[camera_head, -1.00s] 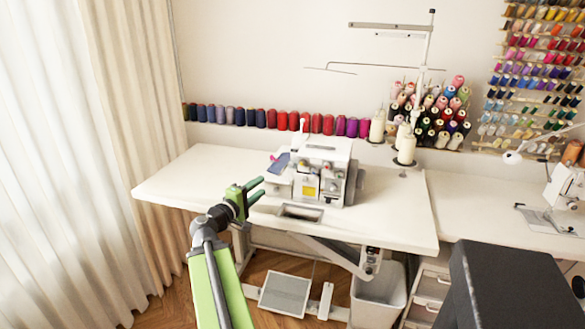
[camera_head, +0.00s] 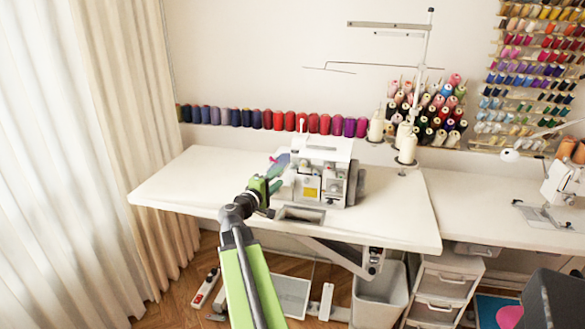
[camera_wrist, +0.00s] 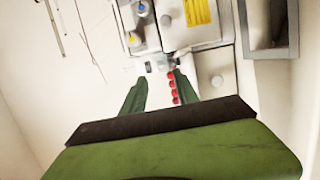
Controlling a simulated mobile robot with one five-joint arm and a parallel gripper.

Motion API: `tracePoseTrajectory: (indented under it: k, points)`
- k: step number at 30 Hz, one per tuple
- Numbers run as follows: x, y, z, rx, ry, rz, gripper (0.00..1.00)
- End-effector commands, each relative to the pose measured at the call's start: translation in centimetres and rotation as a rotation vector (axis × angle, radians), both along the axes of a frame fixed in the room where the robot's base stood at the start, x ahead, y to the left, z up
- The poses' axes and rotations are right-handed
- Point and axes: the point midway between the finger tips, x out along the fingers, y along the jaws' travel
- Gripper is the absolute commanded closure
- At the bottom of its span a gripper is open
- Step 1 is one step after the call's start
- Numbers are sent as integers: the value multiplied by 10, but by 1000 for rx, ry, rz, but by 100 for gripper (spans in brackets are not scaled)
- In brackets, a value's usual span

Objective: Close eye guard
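The white overlock sewing machine (camera_head: 325,165) stands on the table, and part of it shows at the top of the wrist view (camera_wrist: 188,32). A small bluish panel (camera_head: 282,161) shows at the machine's left side, partly behind my gripper; I cannot tell for sure whether it is the eye guard. My green gripper (camera_head: 274,174) is at the machine's left front. In the wrist view its two dark green fingers (camera_wrist: 160,88) are spread, with nothing clearly held. I cannot tell whether a finger touches the machine.
The white table (camera_head: 190,177) has free room left of the machine. A rectangular cutout (camera_head: 300,214) lies in front of it. Thread cones (camera_head: 376,130) on a stand are behind right, and a row of spools (camera_head: 290,121) runs along the wall. A dark object (camera_head: 555,300) is at lower right.

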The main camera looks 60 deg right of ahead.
Motion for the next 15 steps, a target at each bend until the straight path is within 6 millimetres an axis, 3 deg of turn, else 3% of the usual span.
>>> tracePoseTrajectory:
  k: [3, 9, 15]
  points:
    - [5, -29, 0, 0, 0, 3, 64]
    - [6, -66, 0, 0, 0, 6, 64]
    - [8, -79, 0, 0, 0, 11, 64]
